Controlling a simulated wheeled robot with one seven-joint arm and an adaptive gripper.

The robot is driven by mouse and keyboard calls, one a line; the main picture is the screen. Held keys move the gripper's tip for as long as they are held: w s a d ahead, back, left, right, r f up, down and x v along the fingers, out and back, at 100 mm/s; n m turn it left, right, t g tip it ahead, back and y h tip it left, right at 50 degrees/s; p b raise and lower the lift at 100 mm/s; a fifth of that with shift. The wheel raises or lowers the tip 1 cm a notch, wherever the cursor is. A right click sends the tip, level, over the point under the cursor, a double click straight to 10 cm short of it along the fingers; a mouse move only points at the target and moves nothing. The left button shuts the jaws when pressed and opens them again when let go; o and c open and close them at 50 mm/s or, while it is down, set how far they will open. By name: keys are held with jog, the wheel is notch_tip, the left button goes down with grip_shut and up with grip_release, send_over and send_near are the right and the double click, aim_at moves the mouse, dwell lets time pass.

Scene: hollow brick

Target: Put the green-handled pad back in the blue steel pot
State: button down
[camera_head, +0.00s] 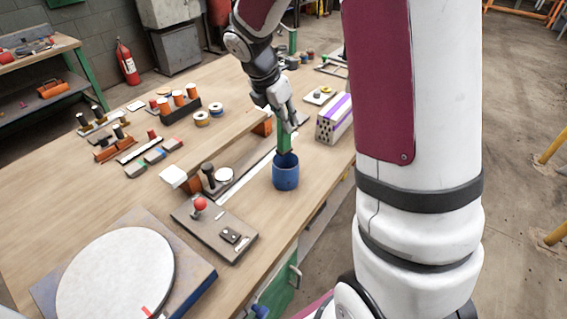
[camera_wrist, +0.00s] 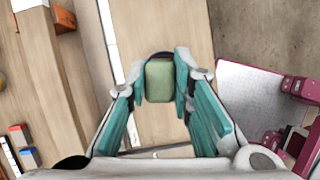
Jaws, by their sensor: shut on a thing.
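The blue steel pot (camera_head: 285,176) stands upright on the workbench, close to its right edge. My gripper (camera_head: 286,122) is above the pot, pointing down, and is shut on the green handle of the pad (camera_head: 284,141). The handle stands about upright, with its lower end at the pot's mouth. The pad's lower part is hidden, so I cannot tell how far inside it is. In the wrist view the green handle (camera_wrist: 159,80) sits between the two teal fingers (camera_wrist: 158,92); the pot is mostly hidden beneath it.
A perforated block with a purple stripe (camera_head: 335,118) stands right of the pot. A plate with a red-knobbed lever (camera_head: 213,228) lies front left, near a round white disc (camera_head: 115,275). Brushes, spools and blocks lie farther left. Bare bench top surrounds the pot's front.

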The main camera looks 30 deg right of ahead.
aim_at(285, 151)
jog(key=shift+s+f+n+t, duration=0.3)
jog(key=shift+f+n, duration=0.15)
jog(key=shift+n, duration=0.45)
jog(key=shift+s+f+b, duration=0.1)
jog(key=shift+f+b, duration=0.2)
jog(key=shift+b, duration=0.05)
notch_tip(285, 151, down, 10)
jog(key=shift+r+b, duration=0.2)
jog(key=shift+b, duration=0.85)
jog(key=c, duration=1.8)
grip_release()
jog(key=shift+f, duration=0.15)
jog(key=shift+c, duration=0.2)
jog(key=shift+o, duration=0.7)
